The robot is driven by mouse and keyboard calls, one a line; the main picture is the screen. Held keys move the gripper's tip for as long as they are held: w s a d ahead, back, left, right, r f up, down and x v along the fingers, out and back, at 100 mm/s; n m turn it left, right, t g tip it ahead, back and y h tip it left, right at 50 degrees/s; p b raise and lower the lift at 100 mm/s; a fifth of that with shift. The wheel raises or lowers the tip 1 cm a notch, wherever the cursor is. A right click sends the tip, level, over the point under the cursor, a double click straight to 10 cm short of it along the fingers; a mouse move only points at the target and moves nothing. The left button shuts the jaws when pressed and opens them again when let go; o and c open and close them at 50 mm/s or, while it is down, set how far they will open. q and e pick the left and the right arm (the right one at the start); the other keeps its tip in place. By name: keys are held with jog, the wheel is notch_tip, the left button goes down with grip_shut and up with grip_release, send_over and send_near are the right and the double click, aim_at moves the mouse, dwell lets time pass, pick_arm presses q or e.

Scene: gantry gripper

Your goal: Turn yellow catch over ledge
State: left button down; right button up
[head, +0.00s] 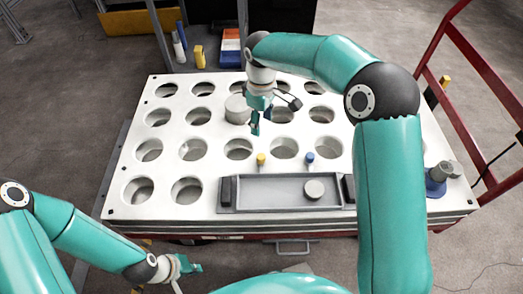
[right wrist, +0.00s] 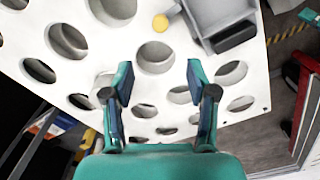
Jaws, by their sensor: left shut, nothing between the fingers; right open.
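The yellow catch (head: 261,159) is a small round-topped knob on the white perforated plate, just behind the far rim of the grey tray (head: 270,206). It also shows near the top of the right wrist view (right wrist: 160,23), beside the tray corner. Which way it is turned is too small to tell. My right gripper (head: 260,124) is open and empty above the plate, behind the yellow catch. In the right wrist view its fingers (right wrist: 158,82) are spread, with the catch beyond them. My left gripper (head: 192,267) is shut and empty, low at the front left, off the plate.
A similar blue catch (head: 310,158) stands right of the yellow one. A grey disc (head: 314,189) lies in the tray. A grey cylinder (head: 237,108) stands on the plate beside my right gripper. Red rails (head: 455,110) flank the right side.

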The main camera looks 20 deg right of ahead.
aim_at(261, 156)
notch_tip(261, 156, down, 17)
jog(key=b, duration=0.5)
jog(key=shift+r, duration=0.2)
jog(key=shift+c, duration=0.2)
